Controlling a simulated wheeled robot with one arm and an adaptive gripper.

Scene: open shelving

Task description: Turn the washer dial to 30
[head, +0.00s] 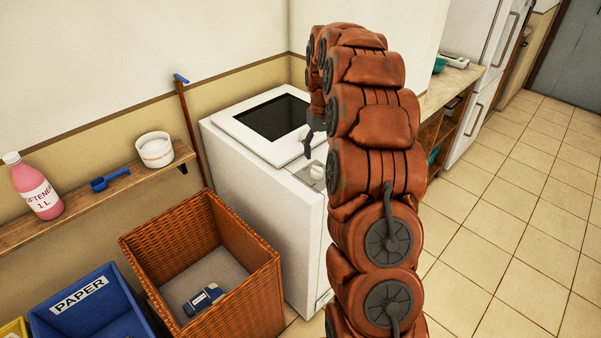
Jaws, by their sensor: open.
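The white washer (262,195) stands against the wall in the middle of the head view, with a dark window in its top lid. The dial (317,172) is a small pale knob on the washer's front top panel, partly beside my arm; its markings are too small to read. My gripper (307,148) is dark and small in this view, above the washer's top near the dial and apparently apart from it. It is open, and nothing shows between its fingers. My brown arm hides the right part of the washer and panel.
A wall shelf (100,208) holds a pink softener bottle (36,188), scoop and white tub. The tiled floor at right is clear.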

